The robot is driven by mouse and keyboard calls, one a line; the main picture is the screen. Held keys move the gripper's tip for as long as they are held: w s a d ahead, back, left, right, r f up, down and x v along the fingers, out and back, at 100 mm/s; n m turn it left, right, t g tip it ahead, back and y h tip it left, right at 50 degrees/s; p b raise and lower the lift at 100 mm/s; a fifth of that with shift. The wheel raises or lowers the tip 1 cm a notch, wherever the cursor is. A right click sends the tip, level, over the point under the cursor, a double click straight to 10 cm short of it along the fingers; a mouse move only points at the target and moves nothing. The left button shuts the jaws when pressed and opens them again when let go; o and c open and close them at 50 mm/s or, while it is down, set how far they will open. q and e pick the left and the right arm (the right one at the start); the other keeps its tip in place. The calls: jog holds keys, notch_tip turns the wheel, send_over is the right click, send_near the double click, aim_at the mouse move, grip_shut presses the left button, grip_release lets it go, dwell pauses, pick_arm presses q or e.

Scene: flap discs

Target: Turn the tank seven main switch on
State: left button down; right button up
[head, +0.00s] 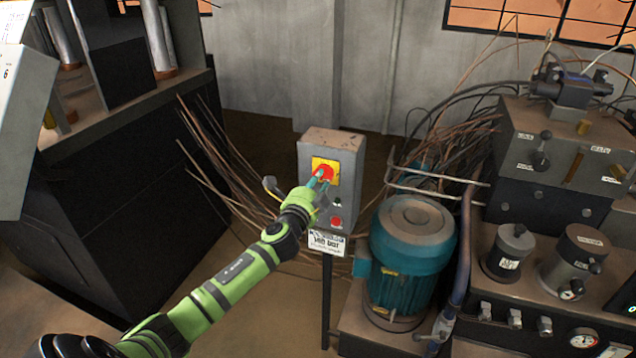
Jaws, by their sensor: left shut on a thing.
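A grey switch box (341,150) stands on a thin post in the middle of the head view. On its front is a red rotary switch (327,171) on a yellow plate (319,163). Below it are a small dark button and a red button (337,221). A label under the box is too small to read surely. My left gripper (321,181) is at the red switch with its fingers shut on it. The fingers partly hide the switch, so its exact angle cannot be told. My right gripper is not in view.
A teal motor (411,255) and a hydraulic unit (560,150) with gauges stand to the right. Loose wires (225,165) spread behind and left of the box. A dark machine (130,190) fills the left. Some floor in front is clear.

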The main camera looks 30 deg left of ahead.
pick_arm(q)
jog(key=c, duration=1)
grip_release()
jog(key=shift+c, duration=0.2)
jog(key=v, duration=1.2)
